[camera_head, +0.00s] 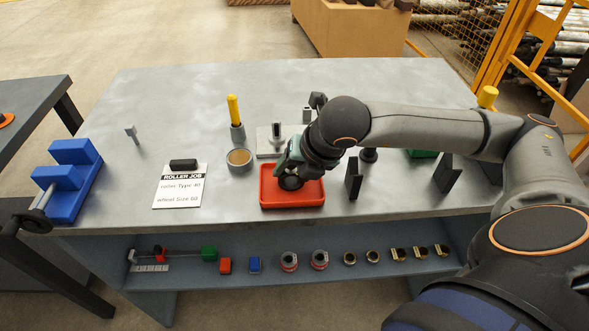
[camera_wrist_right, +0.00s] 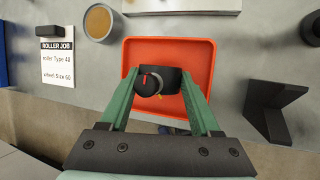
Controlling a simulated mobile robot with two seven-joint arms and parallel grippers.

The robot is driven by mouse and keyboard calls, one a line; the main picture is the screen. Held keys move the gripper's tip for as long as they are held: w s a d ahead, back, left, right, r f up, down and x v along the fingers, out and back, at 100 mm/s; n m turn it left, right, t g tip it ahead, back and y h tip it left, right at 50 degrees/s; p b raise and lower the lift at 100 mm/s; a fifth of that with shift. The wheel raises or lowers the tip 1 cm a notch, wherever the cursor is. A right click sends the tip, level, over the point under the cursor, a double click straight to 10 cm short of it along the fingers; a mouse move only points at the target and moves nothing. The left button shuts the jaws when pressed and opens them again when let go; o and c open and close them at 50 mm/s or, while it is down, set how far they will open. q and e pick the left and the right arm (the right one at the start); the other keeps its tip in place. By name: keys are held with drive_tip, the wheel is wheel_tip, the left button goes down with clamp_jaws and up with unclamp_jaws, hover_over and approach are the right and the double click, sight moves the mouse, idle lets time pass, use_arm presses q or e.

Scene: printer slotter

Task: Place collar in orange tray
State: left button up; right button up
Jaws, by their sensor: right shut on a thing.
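The orange tray (camera_head: 292,204) is a shallow red-orange tray near the front edge of the table. It also fills the middle of the right wrist view (camera_wrist_right: 200,52). My right gripper (camera_head: 291,172) is over the tray. Its green fingers, seen in the right wrist view (camera_wrist_right: 157,82), are shut on a small dark round piece, taken as the collar (camera_wrist_right: 148,84), which has a red mark. The collar shows as a dark disc in the head view (camera_head: 291,182). Whether it touches the tray floor I cannot tell. My left gripper is not in view.
A job card (camera_head: 180,187) reads roller type 40, wheel size 60. A cup (camera_head: 239,160) and a yellow-handled tool (camera_head: 234,112) stand left of the tray. Black brackets (camera_head: 353,180) stand right. Blue blocks (camera_head: 75,180) stand far left. The shelf below holds several rings (camera_head: 320,259).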

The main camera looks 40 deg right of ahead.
drive_tip(key=shift+f+b, duration=0.2)
drive_tip(key=shift+b, duration=0.15)
drive_tip(key=o, duration=1.5)
drive_tip(key=shift+r, duration=0.1)
drive_tip(key=shift+c, duration=0.2)
drive_tip(key=shift+r+p, duration=0.35)
drive_tip(key=shift+p, duration=0.1)
drive_tip(key=v, duration=1.1)
drive_tip(key=shift+s+r+b, duration=0.25)
drive_tip(key=shift+s+b, duration=0.05)
drive_tip(key=shift+f, duration=0.1)
